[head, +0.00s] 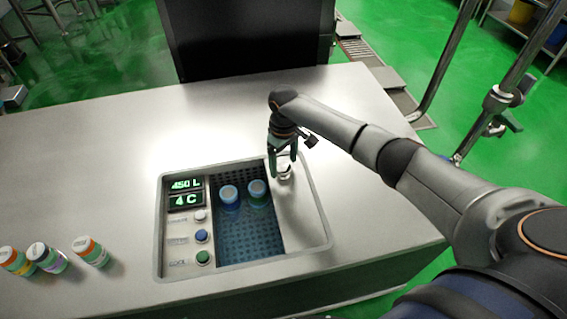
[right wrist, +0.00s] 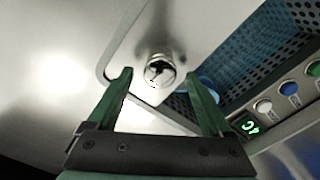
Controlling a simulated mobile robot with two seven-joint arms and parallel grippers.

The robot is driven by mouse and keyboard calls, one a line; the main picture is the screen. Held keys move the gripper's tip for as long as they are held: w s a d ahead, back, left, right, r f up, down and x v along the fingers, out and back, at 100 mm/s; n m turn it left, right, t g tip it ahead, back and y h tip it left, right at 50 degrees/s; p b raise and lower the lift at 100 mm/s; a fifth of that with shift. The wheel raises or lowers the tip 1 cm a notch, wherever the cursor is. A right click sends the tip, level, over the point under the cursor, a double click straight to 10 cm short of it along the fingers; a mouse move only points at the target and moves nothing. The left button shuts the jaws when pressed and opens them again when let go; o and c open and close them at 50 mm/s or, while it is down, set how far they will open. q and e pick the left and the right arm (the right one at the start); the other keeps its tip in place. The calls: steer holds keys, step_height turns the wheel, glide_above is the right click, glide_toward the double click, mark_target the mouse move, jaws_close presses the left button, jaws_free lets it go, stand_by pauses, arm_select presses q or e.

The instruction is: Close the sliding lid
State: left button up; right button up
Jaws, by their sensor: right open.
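The sliding lid (head: 301,211) is a plain silver panel covering the right part of the recessed cooler in the counter. The left part of the opening is uncovered. A round shiny knob (head: 285,171) stands on the lid; it also shows in the right wrist view (right wrist: 160,71). My right gripper (head: 282,164) is open and points down at the knob. In the right wrist view its green fingers (right wrist: 159,75) appear on either side of the knob, with gaps. I cannot tell how far down they reach. My left gripper is not in view.
Two blue-capped bottles (head: 229,195) (head: 257,189) stand in the blue perforated well (head: 250,240). Left of it is a panel with green displays (head: 186,192) and several buttons. The counter (head: 110,150) behind the cooler is clear.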

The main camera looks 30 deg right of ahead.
steer(key=shift+f, duration=0.2)
jaws_close()
stand_by(0.6)
